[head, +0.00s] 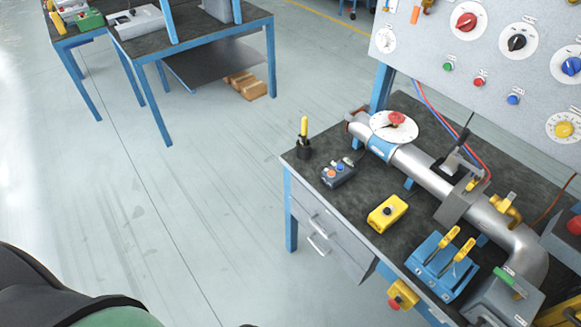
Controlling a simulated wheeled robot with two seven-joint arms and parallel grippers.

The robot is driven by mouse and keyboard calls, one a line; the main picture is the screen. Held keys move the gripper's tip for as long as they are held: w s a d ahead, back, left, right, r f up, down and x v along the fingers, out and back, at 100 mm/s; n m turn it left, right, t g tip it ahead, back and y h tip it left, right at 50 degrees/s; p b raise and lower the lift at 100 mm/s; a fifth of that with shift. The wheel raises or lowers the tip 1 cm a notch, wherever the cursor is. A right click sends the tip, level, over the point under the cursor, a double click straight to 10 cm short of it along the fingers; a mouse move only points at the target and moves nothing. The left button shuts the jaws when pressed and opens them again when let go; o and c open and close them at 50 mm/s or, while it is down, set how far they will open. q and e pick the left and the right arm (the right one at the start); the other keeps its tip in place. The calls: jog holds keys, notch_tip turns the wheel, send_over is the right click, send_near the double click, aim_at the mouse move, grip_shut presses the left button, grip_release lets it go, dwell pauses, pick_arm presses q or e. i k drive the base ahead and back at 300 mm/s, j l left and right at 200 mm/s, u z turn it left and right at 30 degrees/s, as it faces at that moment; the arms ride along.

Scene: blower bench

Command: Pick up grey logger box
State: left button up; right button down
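Two grey boxes sit on the dark top of the blue-framed bench (437,232) at the right. A larger grey box (497,304) with a green strip on top stands at the near right, partly cut by the lower frame edge. I cannot tell from this view which one is the logger box. Neither of my grippers is in view, and nothing touches either box.
A yellow box with a black button (387,213) and a blue unit with yellow levers (443,264) sit between them. A metal pipe (424,169) runs behind. A black holder with a yellow-handled tool (304,148) stands at the left corner. The floor (190,215) left is clear.

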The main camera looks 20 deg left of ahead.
aim_at(350, 168)
jog(key=i+j+z, duration=0.15)
jog(key=j+z, duration=0.2)
jog(key=z, duration=0.15)
jog(key=i+j+z, duration=0.15)
jog(key=j+z, duration=0.35)
jog(key=l, duration=0.15)
